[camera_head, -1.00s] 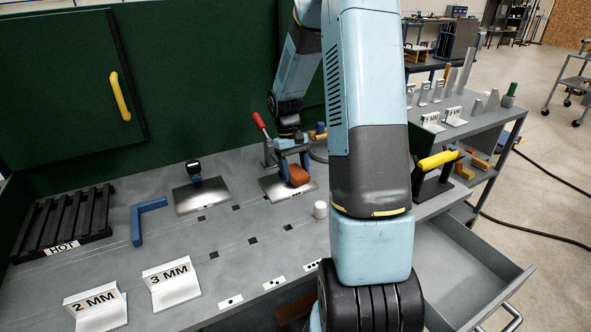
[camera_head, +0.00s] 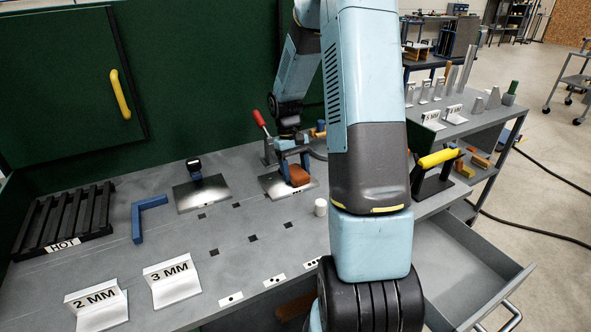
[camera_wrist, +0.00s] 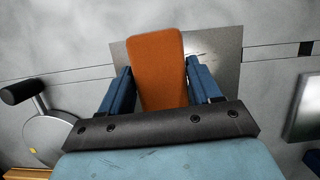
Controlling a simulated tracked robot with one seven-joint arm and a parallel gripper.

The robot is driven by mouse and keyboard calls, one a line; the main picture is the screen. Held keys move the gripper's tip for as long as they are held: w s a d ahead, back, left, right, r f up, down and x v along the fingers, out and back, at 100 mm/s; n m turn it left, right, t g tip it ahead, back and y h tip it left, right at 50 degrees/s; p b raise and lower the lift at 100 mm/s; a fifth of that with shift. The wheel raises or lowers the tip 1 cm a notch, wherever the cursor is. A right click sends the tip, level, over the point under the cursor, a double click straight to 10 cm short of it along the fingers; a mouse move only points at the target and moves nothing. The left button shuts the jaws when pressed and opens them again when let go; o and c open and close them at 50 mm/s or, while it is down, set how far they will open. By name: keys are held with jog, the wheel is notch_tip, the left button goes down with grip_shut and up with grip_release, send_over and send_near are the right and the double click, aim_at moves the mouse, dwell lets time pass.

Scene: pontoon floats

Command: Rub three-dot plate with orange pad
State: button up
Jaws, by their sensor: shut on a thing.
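My gripper (camera_wrist: 160,72) is shut on the orange pad (camera_wrist: 158,62), with a blue finger on each side of it. The head view shows the orange pad (camera_head: 299,176) low at the right part of a shiny metal plate (camera_head: 272,185). This plate lines up with the three-dot mark (camera_head: 312,263) on the bench's front edge. In the wrist view the pad covers part of the plate (camera_wrist: 220,52), which has dark marks beside the pad. I cannot tell if pad and plate touch.
A red-handled clamp (camera_head: 260,120) stands behind the pad. A white cylinder (camera_head: 320,207) stands in front. A blue angle piece (camera_head: 146,215) and black rack (camera_head: 65,222) lie at left.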

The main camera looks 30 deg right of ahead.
aim_at(277, 189)
jog(key=shift+f, duration=0.45)
jog(key=shift+a, duration=0.15)
jog(key=shift+a+r, duration=0.15)
jog(key=shift+a, duration=3.3)
jog(key=shift+d, duration=0.1)
jog(key=shift+s+d+f, duration=0.1)
jog(key=shift+d+f, duration=0.05)
jog(key=shift+d, duration=1.7)
jog(key=shift+s+d+f, duration=0.1)
jog(key=shift+d, duration=1.7)
jog(key=shift+r, duration=0.15)
